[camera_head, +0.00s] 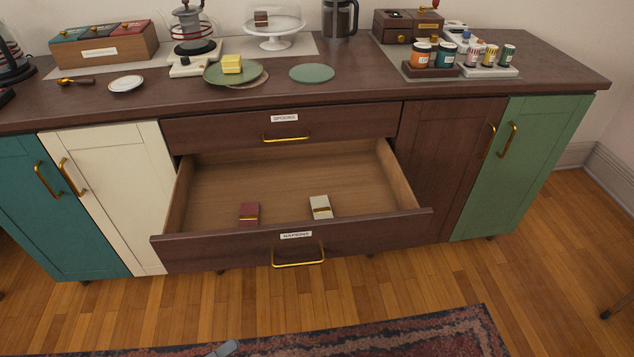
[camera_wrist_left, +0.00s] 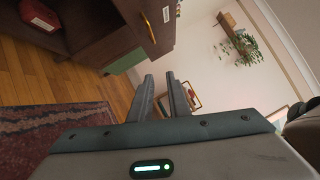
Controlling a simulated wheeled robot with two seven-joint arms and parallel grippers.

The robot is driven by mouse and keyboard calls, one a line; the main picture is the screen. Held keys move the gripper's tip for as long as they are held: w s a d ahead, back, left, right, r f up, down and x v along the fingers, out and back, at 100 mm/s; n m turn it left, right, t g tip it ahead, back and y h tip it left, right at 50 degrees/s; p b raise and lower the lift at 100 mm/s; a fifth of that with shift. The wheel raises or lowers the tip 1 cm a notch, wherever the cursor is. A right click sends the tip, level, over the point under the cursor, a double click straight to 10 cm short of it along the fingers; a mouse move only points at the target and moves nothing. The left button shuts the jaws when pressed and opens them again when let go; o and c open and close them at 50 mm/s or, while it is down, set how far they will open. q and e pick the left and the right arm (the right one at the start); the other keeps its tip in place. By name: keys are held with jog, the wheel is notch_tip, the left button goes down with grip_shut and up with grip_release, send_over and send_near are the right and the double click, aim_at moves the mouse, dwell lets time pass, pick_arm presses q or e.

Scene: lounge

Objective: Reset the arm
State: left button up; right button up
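My left gripper (camera_wrist_left: 160,76) shows in the left wrist view with its two grey fingers apart and nothing between them. In the head view only a small grey piece of it (camera_head: 225,348) shows at the bottom edge, over the rug and well clear of the cabinet. My right gripper is in neither view. The napkins drawer (camera_head: 295,238) is pulled out below the shut spoons drawer (camera_head: 280,127). A dark red packet (camera_head: 249,213) and a cream packet (camera_head: 320,207) with a gold band lie inside near its front.
The cabinet top (camera_head: 350,92) carries a tea box (camera_head: 105,50), a green plate (camera_head: 222,74) with a yellow block, a cake stand (camera_head: 275,28) and several jars. The open drawer juts out over the floor. A patterned rug (camera_head: 400,338) lies in front.

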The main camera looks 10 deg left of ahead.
pick_arm(q)
jog(key=w+f+n+t+y, duration=0.2)
jog(key=w+n+y, duration=0.5)
jog(key=n, duration=0.5)
jog(key=s+d+f+n+g+y, duration=0.4)
jog(key=s+d+n+g, duration=0.5)
jog(key=n, duration=0.8)
jog(key=s+a+f+y+p, duration=0.1)
jog(key=a+f+p, duration=0.1)
jog(key=f+p, duration=0.6)
jog(key=s+a+f+g+p, duration=0.1)
jog(key=s+a+f+p, duration=0.1)
jog(key=f+p, duration=0.5)
notch_tip(320, 180, down, 2)
jog(key=shift+a+g+y+p, duration=0.3)
jog(key=shift+a+y+p, duration=0.05)
jog(key=shift+y, duration=0.05)
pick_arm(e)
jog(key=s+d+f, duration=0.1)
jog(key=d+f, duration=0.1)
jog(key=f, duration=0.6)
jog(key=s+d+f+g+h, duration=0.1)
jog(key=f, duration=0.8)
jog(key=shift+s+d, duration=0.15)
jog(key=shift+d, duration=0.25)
